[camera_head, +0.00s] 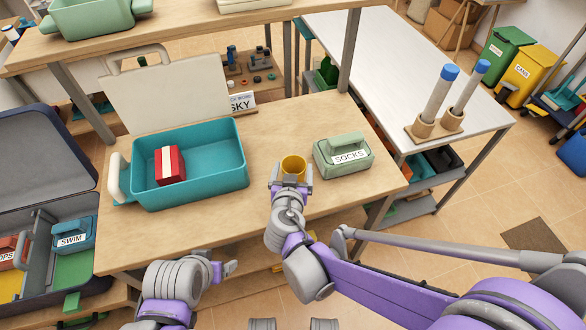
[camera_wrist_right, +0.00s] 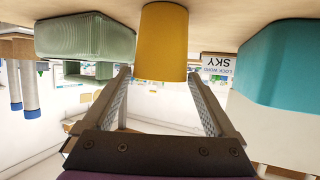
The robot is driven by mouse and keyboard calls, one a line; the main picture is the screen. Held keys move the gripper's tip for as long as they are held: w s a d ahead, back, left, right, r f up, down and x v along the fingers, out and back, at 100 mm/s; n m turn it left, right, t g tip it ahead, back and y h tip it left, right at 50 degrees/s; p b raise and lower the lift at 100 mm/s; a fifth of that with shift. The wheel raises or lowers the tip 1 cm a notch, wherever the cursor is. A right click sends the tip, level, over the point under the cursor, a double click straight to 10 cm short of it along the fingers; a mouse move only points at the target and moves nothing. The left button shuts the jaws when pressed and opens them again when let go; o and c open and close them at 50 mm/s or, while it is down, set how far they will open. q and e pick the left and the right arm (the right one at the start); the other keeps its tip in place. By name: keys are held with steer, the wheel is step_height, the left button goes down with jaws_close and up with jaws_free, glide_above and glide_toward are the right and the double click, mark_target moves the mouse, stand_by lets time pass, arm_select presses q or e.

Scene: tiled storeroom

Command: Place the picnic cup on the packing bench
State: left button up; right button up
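The yellow picnic cup (camera_head: 293,168) stands upright on the wooden bench (camera_head: 330,206), between the teal bin and the green socks case. My right gripper (camera_head: 291,182) is at its near side. In the right wrist view, which appears upside down, the cup (camera_wrist_right: 163,42) is between the lines of the open fingers (camera_wrist_right: 160,82), with gaps at both sides. The fingertips only just reach the cup and do not grip it. My left gripper (camera_head: 226,269) is low at the bench's front edge; its opening is unclear.
A teal bin (camera_head: 222,149) holding a red box (camera_head: 170,165) stands left of the cup. The green case labelled SOCKS (camera_head: 343,155) is close on its right. An open suitcase (camera_head: 45,150) lies far left. A white table (camera_head: 400,68) is at the right.

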steer(key=shift+o, duration=0.2)
steer(key=shift+s+r, duration=0.1)
steer(key=shift+r, duration=0.05)
steer(key=d+p+v, duration=0.1)
steer(key=p+v, duration=0.1)
steer(key=v, duration=1)
steer(key=s+d+f+g+h, duration=0.1)
steer(key=d+f+g, duration=0.1)
steer(key=d, duration=0.4)
steer(key=s+d+f+g+h, duration=0.1)
steer(key=s+d+f+g, duration=0.1)
steer(key=d, duration=0.4)
steer(key=s+d+f+n+g+y, duration=0.1)
steer(key=s+d+f+g+y, duration=0.1)
steer(key=s+d, duration=0.4)
steer(key=s+g+y, duration=0.1)
steer(key=s+g, duration=0.1)
steer(key=s, duration=0.1)
steer(key=shift+s, duration=0.2)
steer(key=shift+f, duration=0.1)
